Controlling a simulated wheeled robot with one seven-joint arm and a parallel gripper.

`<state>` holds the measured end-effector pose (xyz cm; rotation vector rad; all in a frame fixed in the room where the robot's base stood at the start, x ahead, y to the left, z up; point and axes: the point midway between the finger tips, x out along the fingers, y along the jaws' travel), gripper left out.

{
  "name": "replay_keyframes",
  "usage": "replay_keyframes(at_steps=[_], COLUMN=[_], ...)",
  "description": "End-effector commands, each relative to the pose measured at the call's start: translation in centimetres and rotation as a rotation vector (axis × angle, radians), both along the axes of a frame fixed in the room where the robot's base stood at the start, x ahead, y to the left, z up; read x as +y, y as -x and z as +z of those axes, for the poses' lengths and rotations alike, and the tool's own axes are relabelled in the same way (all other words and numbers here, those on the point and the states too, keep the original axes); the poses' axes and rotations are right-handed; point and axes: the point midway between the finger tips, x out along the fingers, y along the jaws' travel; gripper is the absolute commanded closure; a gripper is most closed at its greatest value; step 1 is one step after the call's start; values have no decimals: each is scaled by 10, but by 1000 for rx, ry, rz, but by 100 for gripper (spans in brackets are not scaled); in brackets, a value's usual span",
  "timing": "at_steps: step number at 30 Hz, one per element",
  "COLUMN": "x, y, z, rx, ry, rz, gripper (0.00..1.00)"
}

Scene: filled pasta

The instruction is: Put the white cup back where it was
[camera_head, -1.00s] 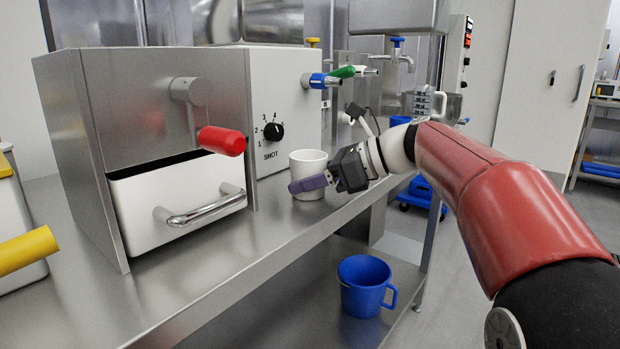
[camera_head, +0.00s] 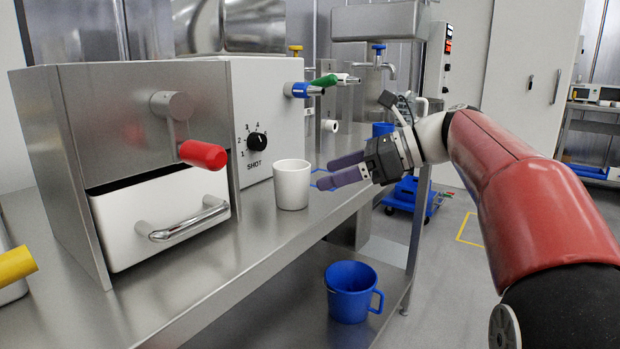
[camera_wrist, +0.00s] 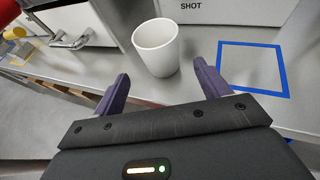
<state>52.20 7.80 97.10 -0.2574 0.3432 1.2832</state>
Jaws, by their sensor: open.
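The white cup (camera_head: 292,187) stands upright on the steel counter, in front of the white panel with the SHOT dial. It also shows in the wrist view (camera_wrist: 156,50), beyond and between my two purple fingertips. My gripper (camera_head: 327,173) is open and empty, to the right of the cup and apart from it. A blue square outline (camera_wrist: 284,91) is marked on the counter to the right of the cup, and its inside is bare. In the head view my fingers partly hide this outline.
The steel machine (camera_head: 125,120) with a red-handled lever (camera_head: 203,154) and a white drawer (camera_head: 135,222) stands left of the cup. The counter's front edge is close to the cup. A blue mug (camera_head: 350,292) sits on the lower shelf. Coloured taps (camera_head: 325,81) project behind the cup.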

Motion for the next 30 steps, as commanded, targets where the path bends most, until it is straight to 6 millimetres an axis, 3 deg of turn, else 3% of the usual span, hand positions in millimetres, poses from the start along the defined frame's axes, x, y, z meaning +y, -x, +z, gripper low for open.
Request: replay_keyframes(at_steps=[3, 7, 16, 19, 23, 26, 30], x=[-18, -27, -29, -25, -17, -18, -35], y=[4, 7, 9, 21, 61, 107, 171], z=[8, 12, 12, 2, -37, -84, -155], rx=[0, 0, -7, -60, -243, -447, -738], ry=[0, 0, 7, 72, 309, 585, 984], rz=[-3, -1, 1, 12, 86, 233, 577], gripper=[25, 25, 25, 25, 25, 25, 25])
